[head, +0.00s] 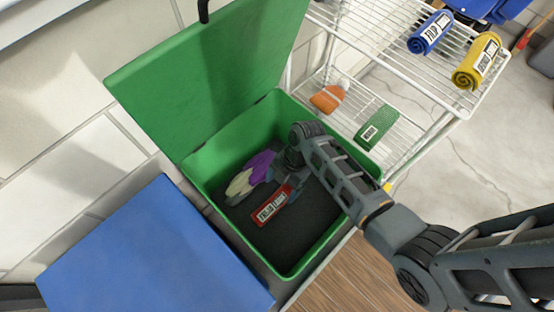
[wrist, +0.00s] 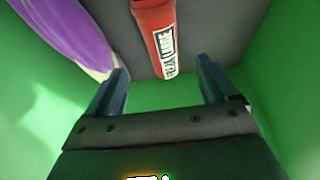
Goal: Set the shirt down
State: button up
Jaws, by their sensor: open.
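A red rolled shirt (head: 271,206) with a white label lies on the dark floor of the open green bin (head: 236,236). In the wrist view the red shirt (wrist: 152,28) is beyond the fingertips, with its near end in the gap between them. My gripper (wrist: 161,75) is open, with nothing clasped between its fingers. In the head view my gripper (head: 289,184) reaches down inside the bin, close to the shirt; its fingertips are hard to make out there.
A purple and pale item (head: 252,172) lies left of the shirt in the bin. The bin's green lid (head: 205,75) stands open behind. A closed blue lid (head: 150,255) is at left. A white wire rack (head: 425,85) holds blue (head: 430,33) and yellow (head: 477,62) rolls at right.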

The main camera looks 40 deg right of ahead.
jog(key=shift+v, duration=1.9)
